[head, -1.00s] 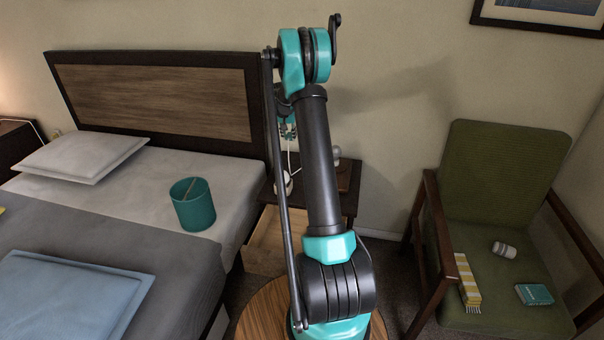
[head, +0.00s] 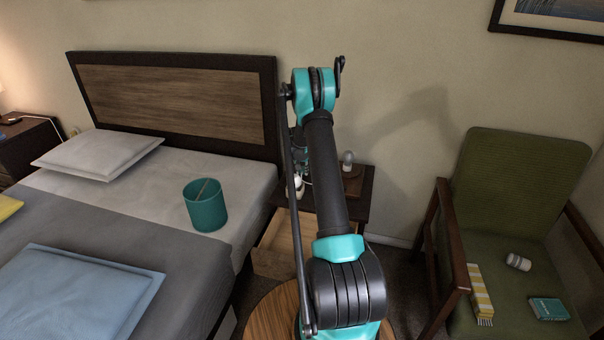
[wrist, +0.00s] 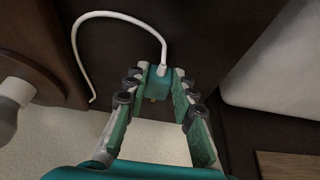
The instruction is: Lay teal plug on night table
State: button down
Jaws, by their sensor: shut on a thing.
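In the wrist view, my gripper (wrist: 158,88) is shut on the teal plug (wrist: 157,80). A white cord (wrist: 122,14) loops from the plug up and to the left. The dark brown night table (wrist: 215,70) lies beneath; I cannot tell whether the plug touches it. In the head view, the night table (head: 362,207) stands between bed and chair, partly behind my arm. My gripper (head: 300,158) is over it, largely hidden by my arm, and the plug cannot be made out there.
A small lamp (head: 348,161) stands on the night table's right side; it shows at left in the wrist view (wrist: 12,100). A bed with a teal bin (head: 205,207) is left; a green chair (head: 515,195) is right.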

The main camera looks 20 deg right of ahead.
jog(key=shift+f, duration=0.7)
jog(key=c, duration=1.3)
grip_release()
jog(key=shift+f, duration=0.1)
jog(key=shift+o, duration=0.2)
